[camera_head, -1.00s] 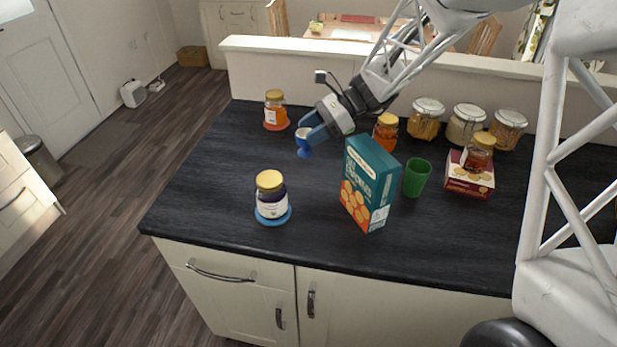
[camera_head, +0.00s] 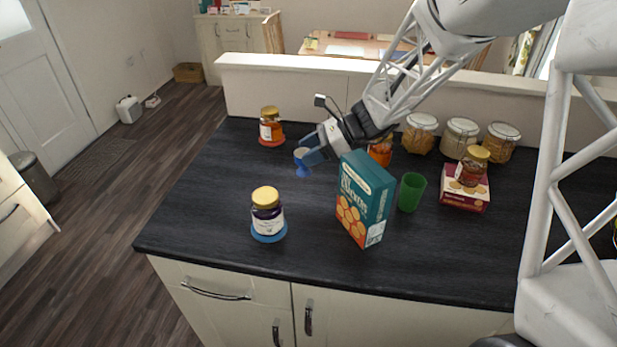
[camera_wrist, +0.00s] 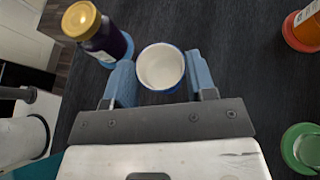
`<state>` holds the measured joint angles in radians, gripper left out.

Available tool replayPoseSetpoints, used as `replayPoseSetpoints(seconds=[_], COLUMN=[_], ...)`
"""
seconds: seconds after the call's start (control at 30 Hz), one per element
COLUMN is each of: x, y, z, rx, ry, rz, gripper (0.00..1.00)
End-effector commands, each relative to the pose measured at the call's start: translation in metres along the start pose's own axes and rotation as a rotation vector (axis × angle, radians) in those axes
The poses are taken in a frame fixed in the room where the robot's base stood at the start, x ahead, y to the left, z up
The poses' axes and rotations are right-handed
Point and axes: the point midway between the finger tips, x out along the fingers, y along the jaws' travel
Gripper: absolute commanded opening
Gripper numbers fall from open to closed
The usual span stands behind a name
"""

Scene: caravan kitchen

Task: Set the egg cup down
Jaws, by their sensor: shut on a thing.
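The egg cup (camera_head: 302,170) is blue outside and white inside. My gripper (camera_head: 308,157) is shut on it at the left middle of the dark counter. In the wrist view my gripper (camera_wrist: 160,82) has one finger on each side of the cup, and I look into the empty white bowl of the egg cup (camera_wrist: 160,66). The cup looks about upright. I cannot tell whether its foot touches the counter or hangs just above it.
A purple jar (camera_head: 267,212) on a blue coaster stands in front; an orange jar (camera_head: 271,130) on a red coaster stands behind. A teal box (camera_head: 364,200) and green cup (camera_head: 411,192) stand right. Several jars line the back. The counter (camera_head: 205,195) is clear on the left.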

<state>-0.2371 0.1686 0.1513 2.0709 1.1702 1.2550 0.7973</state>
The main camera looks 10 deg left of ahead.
Motion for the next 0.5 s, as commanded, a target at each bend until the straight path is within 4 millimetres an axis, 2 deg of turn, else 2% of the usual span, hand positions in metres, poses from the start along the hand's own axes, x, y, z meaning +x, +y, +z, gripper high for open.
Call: replayPoseSetpoints(seconds=[0.2, 0.5], x=[0.014, 0.017], y=[0.000, 0.000], z=[-0.025, -0.031], rx=[0.001, -0.001], ry=[-0.001, 0.000], rz=[0.001, 0.000], gripper=[0.27, 0.27])
